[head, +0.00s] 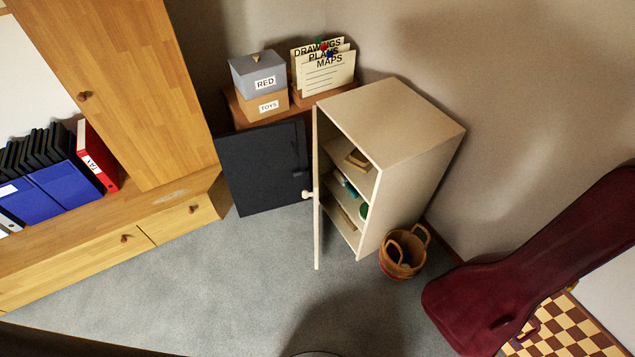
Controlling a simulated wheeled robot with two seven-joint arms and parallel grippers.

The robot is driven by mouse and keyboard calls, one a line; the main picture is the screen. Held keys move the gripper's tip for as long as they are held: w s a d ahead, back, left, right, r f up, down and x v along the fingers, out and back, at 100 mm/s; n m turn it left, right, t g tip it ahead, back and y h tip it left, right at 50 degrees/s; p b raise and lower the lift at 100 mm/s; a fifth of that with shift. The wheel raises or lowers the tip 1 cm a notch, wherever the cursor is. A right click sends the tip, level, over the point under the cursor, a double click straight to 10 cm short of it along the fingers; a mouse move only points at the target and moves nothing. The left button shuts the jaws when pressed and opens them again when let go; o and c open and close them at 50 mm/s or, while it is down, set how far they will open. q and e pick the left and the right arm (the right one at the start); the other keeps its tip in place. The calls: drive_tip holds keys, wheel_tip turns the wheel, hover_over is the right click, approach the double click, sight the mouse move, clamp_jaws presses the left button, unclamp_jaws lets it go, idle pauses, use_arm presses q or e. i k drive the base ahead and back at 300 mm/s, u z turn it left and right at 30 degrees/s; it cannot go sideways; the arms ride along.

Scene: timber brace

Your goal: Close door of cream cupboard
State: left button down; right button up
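The cream cupboard (412,170) stands against the wall, right of the middle in the head view. Its door (317,215) is open and swung out to the left, seen almost edge-on, with a round pale knob (308,194) on its outer side. The open front shows shelves with a brown item (357,158) on the upper one and teal and green items (346,184) below. Neither of my grippers is in view.
A wicker basket (403,252) stands on the floor at the cupboard's right. A dark panel (262,165) is behind the door. A dark red instrument case (540,270) is at the right. Grey floor (225,280) in front is clear.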

sight(304, 193)
drive_tip(key=z, duration=0.15)
drive_tip(key=i, duration=1.05)
drive_tip(key=u, duration=0.25)
